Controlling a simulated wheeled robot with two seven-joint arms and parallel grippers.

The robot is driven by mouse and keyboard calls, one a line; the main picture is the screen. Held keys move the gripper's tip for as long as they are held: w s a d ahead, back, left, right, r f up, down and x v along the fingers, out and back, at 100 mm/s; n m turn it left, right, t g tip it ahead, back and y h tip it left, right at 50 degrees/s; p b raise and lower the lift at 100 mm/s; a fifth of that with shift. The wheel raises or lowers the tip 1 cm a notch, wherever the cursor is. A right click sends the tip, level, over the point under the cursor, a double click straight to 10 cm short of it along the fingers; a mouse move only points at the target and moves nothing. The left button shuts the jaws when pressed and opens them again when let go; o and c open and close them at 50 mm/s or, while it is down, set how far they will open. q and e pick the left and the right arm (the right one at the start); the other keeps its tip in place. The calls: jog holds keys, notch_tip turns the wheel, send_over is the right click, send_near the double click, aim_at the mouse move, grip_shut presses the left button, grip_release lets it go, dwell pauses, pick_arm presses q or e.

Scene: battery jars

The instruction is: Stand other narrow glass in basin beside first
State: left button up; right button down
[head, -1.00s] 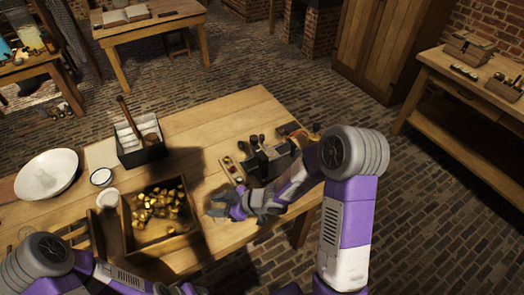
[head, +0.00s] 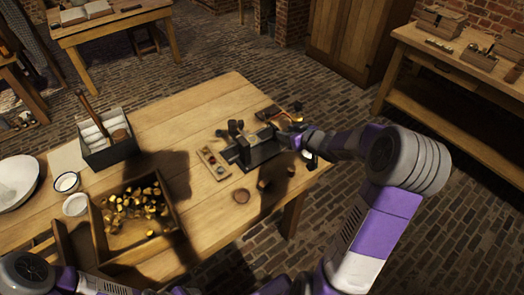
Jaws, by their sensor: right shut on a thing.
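The white basin (head: 14,186) stands on the table at the left and is cut off by the picture's edge. The part of it in view shows no clear glass. My right gripper (head: 298,142) is at the table's right side, just right of the dark metal apparatus. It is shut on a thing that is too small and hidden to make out. No narrow glass can be told for sure. My left arm comes in at the bottom left, and its gripper is out of view.
A wooden tray of brass pieces (head: 101,241) sits at the front left, with two white cups (head: 67,182) beside it. A dark box (head: 104,156) with white rolls stands behind. The dark apparatus (head: 256,150) is at the right. The table's back middle is clear.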

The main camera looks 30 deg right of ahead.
aim_at(286, 150)
notch_tip(286, 150, down, 9)
jog(key=b, duration=0.4)
jog(key=shift+f+b, duration=0.1)
jog(key=shift+b, duration=0.25)
jog(key=c, duration=1.1)
grip_release()
jog(key=shift+f, duration=0.15)
jog(key=o, duration=0.5)
jog(key=shift+o, duration=0.2)
